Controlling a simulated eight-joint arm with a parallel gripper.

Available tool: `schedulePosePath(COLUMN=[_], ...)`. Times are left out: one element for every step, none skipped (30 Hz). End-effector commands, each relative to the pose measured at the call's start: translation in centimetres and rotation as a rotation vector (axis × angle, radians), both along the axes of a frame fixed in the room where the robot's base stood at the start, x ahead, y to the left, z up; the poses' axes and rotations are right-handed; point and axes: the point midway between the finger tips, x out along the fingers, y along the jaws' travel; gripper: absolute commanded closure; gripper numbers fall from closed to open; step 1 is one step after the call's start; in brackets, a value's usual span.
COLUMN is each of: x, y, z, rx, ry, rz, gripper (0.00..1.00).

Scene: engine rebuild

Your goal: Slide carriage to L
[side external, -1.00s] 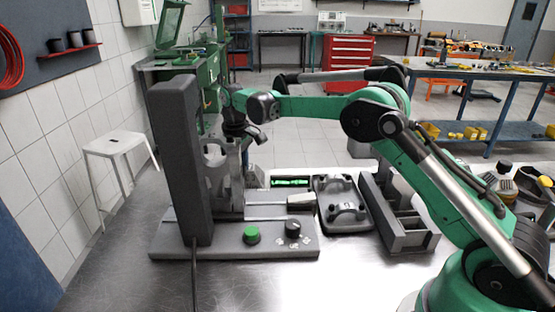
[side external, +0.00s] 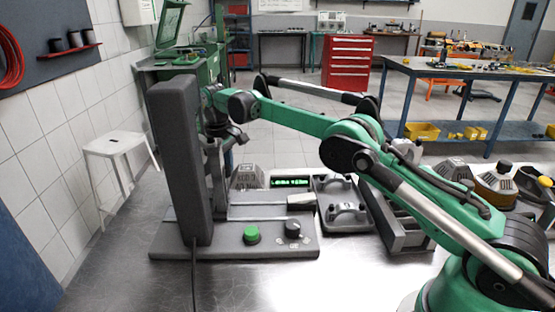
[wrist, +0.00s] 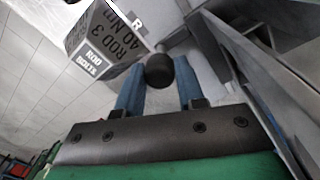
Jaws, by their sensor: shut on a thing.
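The grey machine (side external: 235,240) has a tall dark column (side external: 180,160) on its left and a carriage (side external: 217,180), partly hidden behind that column. The L marking cannot be made out. My gripper (side external: 222,135) is at the upper part of the carriage, its fingers mostly hidden in the side view. In the wrist view my gripper (wrist: 160,75) has its two blue fingers on either side of a round black knob (wrist: 159,70), shut on it. A pale metal stem shows behind the knob.
A green button (side external: 251,234) and a black dial (side external: 292,229) sit on the machine base. A grey box labelled ROD 3 (wrist: 108,42) and a green-lit display (side external: 290,182) stand behind. A tray with a grey casting (side external: 347,214) and a dark rack (side external: 405,236) stand to the right.

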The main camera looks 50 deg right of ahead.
Motion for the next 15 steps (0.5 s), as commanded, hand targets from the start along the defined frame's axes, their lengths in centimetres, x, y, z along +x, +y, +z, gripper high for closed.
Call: schedulePosePath(x=[0.1, 0.09, 0.09, 0.09, 0.09, 0.09, 0.09, 0.09, 0.08, 0.07, 0.07, 0.06, 0.06, 0.04, 0.04], y=[-0.18, -0.19, -0.19, -0.19, -0.19, -0.19, -0.19, -0.19, -0.17, -0.16, -0.14, -0.13, -0.11, -0.1, -0.09], z=[0.07, 0.07, 0.06, 0.06, 0.06, 0.06, 0.06, 0.06, 0.05, 0.04, 0.04, 0.03, 0.03, 0.03, 0.01], rx=[-0.004, -0.004, -0.004, -0.004, -0.004, -0.004, -0.004, -0.003, -0.003, -0.003, -0.003, -0.002, -0.002, -0.002, -0.001], ry=[-0.007, -0.007, -0.007, -0.007, -0.007, -0.007, -0.007, -0.006, -0.005, -0.005, -0.005, -0.004, -0.004, -0.004, -0.004], rz=[-0.004, -0.004, -0.004, -0.004, -0.004, -0.004, -0.004, -0.004, -0.003, -0.003, -0.003, -0.003, -0.002, -0.002, -0.002], gripper=[1.0, 1.0, 1.0, 1.0, 1.0, 1.0, 0.64, 0.55, 0.44, 0.36, 0.35, 0.35, 0.35, 0.35, 0.35])
